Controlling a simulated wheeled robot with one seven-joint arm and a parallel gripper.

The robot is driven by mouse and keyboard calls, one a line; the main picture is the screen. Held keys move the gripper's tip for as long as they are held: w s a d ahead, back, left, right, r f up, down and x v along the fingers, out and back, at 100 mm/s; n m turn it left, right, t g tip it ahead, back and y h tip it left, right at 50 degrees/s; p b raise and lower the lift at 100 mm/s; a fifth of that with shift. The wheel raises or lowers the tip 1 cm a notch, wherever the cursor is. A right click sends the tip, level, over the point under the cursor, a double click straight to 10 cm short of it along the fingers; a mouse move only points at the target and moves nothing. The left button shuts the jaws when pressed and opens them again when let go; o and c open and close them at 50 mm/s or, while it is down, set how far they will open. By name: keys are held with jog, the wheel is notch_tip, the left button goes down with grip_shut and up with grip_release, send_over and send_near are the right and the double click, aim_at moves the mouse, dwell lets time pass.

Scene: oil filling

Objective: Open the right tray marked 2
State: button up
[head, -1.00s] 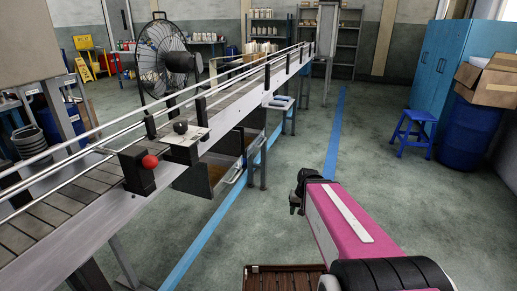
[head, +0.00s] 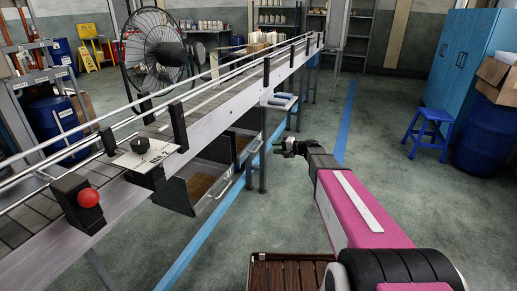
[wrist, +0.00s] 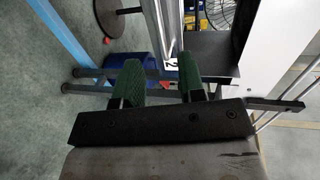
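Two trays hang under the conveyor in the head view. The nearer tray (head: 180,194) shows a dark side wall and brown contents. The farther tray (head: 243,143), on the right, is partly hidden by the conveyor frame and its legs. My gripper (head: 285,147) is to the right of the trays, apart from them, with its fingers pointing left. In the wrist view, my gripper (wrist: 158,78) is open, its green-padded fingers spread and nothing held between them. A small white label marked 2 (wrist: 172,65) shows beyond the gap, beside a pale metal bar (wrist: 164,25).
The conveyor (head: 215,105) runs from lower left to back centre, with a control plate (head: 146,155) and a red knob (head: 88,197) on its edge. A slatted brown surface (head: 285,272) is at the front. A blue stool (head: 430,130) stands right.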

aim_at(259, 146)
jog(key=x, duration=1)
jog(key=shift+s, duration=0.1)
grip_shut()
